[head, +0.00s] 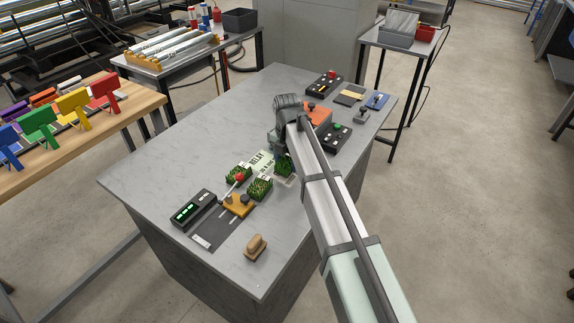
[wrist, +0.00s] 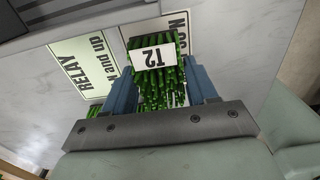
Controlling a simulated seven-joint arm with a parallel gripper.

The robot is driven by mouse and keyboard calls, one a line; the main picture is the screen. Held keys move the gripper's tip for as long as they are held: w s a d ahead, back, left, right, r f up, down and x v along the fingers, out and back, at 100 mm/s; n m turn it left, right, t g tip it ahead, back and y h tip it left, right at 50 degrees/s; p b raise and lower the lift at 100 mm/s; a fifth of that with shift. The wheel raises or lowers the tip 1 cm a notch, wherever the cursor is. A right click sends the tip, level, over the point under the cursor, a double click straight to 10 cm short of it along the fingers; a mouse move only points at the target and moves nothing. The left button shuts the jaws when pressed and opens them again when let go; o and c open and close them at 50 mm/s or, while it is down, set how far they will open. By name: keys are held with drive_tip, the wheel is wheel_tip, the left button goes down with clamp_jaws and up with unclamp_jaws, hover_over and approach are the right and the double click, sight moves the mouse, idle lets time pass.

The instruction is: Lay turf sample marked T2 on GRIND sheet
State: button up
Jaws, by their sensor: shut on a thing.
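My gripper (head: 282,150) is shut on a green turf sample (wrist: 165,90) over the grey table. Its white label reads T2, upside down in the wrist view, and the blue fingers (wrist: 158,72) press its two sides. In the head view this turf (head: 284,167) is partly hidden by my gripper. A pale sheet (wrist: 137,31) with large dark letters, cut off and partly covered, lies beyond the turf; I cannot read its full word. I cannot make out the word GRIND on any sheet. Whether the turf touches a surface is unclear.
A sheet marked RELAY (head: 261,158) lies to the left. Two other turf tufts (head: 238,173) (head: 260,188) stand near an orange fixture (head: 238,206) and a black device with green lights (head: 193,209). A tan block (head: 255,246) sits near the front edge.

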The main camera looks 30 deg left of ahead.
sight(287, 160)
drive_tip(key=shift+f, duration=0.95)
drive_tip(key=shift+f, duration=0.1)
drive_tip(key=o, duration=1.2)
wheel_tip(287, 160, up, 12)
drive_tip(key=shift+r, duration=0.15)
drive_tip(key=shift+o, duration=0.4)
